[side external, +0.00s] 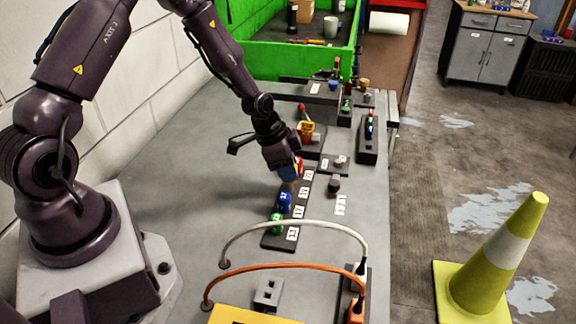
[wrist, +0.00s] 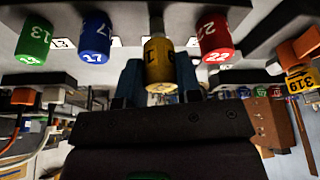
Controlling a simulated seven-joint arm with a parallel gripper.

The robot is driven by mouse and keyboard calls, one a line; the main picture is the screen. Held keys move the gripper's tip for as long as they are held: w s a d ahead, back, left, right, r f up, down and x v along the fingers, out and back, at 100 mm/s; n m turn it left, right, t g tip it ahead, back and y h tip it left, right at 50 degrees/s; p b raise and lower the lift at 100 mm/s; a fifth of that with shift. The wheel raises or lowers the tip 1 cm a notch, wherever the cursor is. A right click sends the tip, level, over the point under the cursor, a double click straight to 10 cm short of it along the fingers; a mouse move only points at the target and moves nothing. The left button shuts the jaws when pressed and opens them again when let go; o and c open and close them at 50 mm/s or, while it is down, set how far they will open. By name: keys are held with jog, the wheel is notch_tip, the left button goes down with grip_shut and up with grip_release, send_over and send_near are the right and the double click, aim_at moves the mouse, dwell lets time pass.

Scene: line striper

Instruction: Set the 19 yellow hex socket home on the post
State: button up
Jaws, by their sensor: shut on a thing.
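The yellow socket (wrist: 160,66) is between the blue fingers of my gripper (wrist: 160,82), which is shut on it. A grey post (wrist: 156,24) shows in line with the socket, between it and the rail; whether the socket's end touches or surrounds the post I cannot tell. On the dark rail (side external: 270,244) stand a green socket 13 (side external: 277,226), a blue socket 17 (side external: 285,201) and a red socket 22 (wrist: 215,38). The post lies between blue and red. In the side view my gripper (side external: 290,177) is low over the rail and hides the yellow socket.
White number labels (side external: 298,211) run beside the rail. Blocks with tools (side external: 367,140) stand behind and to the right. White (side external: 290,224) and orange (side external: 285,268) cables arch in front. The grey table (side external: 190,190) is bare left of the rail.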

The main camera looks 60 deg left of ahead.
jog(key=shift+f, duration=1.55)
dwell(0.6)
jog(key=o, duration=1.3)
jog(key=shift+v, duration=3.45)
